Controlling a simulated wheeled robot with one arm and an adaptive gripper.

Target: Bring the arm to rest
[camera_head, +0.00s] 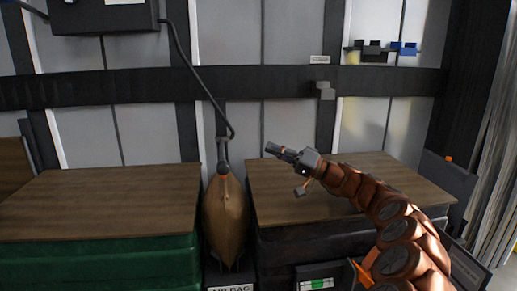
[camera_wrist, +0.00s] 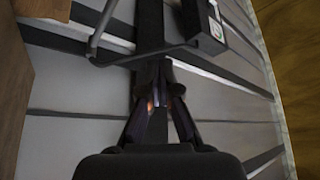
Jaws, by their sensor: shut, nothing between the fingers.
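My arm (camera_head: 395,225) reaches in from the lower right of the head view, with orange-brown links. My gripper (camera_head: 272,149) is at its end, above the right wooden-topped stack, pointing left toward the wall. It is shut and holds nothing. In the wrist view my gripper (camera_wrist: 162,95) shows at the centre with its fingers together, in front of the grey wall panels and dark bars. It appears apart from everything around it.
A tan air bag (camera_head: 225,222) hangs between two stacks with wooden tops, the left one (camera_head: 100,205) and the right one (camera_head: 330,190). A dark hose (camera_head: 190,65) runs from the dark box (camera_head: 103,17) down to it. A small shelf with blue and black items (camera_head: 385,50) is at upper right.

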